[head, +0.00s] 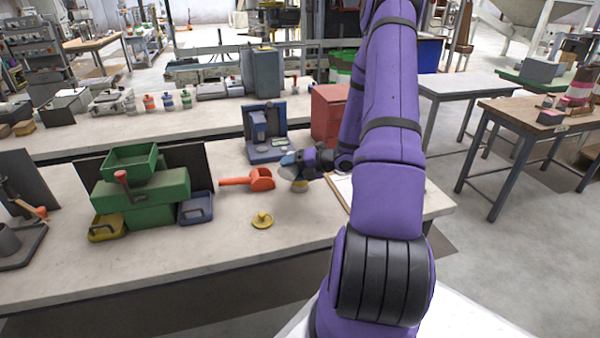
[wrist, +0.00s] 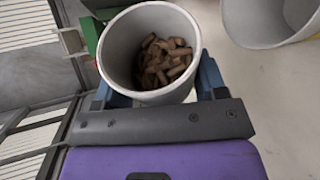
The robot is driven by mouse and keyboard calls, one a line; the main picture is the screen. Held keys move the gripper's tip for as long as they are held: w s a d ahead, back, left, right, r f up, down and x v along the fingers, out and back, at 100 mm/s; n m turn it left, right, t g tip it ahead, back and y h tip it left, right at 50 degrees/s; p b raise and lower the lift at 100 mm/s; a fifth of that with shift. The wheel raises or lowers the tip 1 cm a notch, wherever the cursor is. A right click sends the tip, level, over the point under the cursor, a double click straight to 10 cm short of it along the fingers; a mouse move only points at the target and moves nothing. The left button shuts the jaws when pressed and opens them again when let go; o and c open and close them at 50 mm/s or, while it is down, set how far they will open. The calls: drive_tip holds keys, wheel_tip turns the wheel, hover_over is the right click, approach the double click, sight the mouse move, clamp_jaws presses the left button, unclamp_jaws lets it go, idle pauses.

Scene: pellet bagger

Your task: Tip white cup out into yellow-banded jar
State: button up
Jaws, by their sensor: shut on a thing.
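The white cup (wrist: 120,45) is in my gripper (wrist: 154,85), with a blue finger on each side of it. Brown pellets lie inside the cup in the wrist view. In the head view my gripper (head: 291,160) is above the bench, and the cup (head: 287,173) is small and partly hidden by it, looking tilted. The yellow-banded jar (head: 300,186) stands on the bench just below the gripper. In the wrist view the jar (wrist: 250,18) is at the upper right, apart from the cup, cut off by the frame edge; the visible part of its inside looks empty.
A red scoop (head: 262,180) lies left of the jar, and a yellow knobbed lid (head: 262,220) lies in front. A green machine (head: 140,190) with a blue tray (head: 196,209) stands further left. A blue-grey device (head: 265,140) and red box (head: 329,112) are behind.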

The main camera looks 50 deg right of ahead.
drive_tip(key=shift+w+d+r+m+y, duration=0.15)
drive_tip(key=shift+d+r+m+y, duration=0.25)
drive_tip(key=shift+d+r+m, duration=0.25)
idle(0.7)
drive_tip(key=shift+d+r+m+y+p, duration=0.2)
drive_tip(key=shift+m+y+p, duration=0.2)
drive_tip(key=shift+m, duration=0.25)
idle(0.4)
drive_tip(key=shift+w+d+f+m+t+y, duration=0.1)
drive_tip(key=shift+d+f+m+t+y, duration=0.15)
drive_tip(key=shift+f+m+y, duration=0.35)
idle(0.6)
drive_tip(key=shift+w+d+r+m+t+y+p, duration=0.15)
drive_tip(key=shift+d+r+m+t+y+p, duration=0.25)
drive_tip(key=shift+m, duration=0.6)
drive_tip(key=shift+w+d+r+m+t+y+p, duration=0.1)
drive_tip(key=shift+d+r+m+t+y+p, duration=0.25)
drive_tip(key=shift+m, duration=0.65)
idle(2.3)
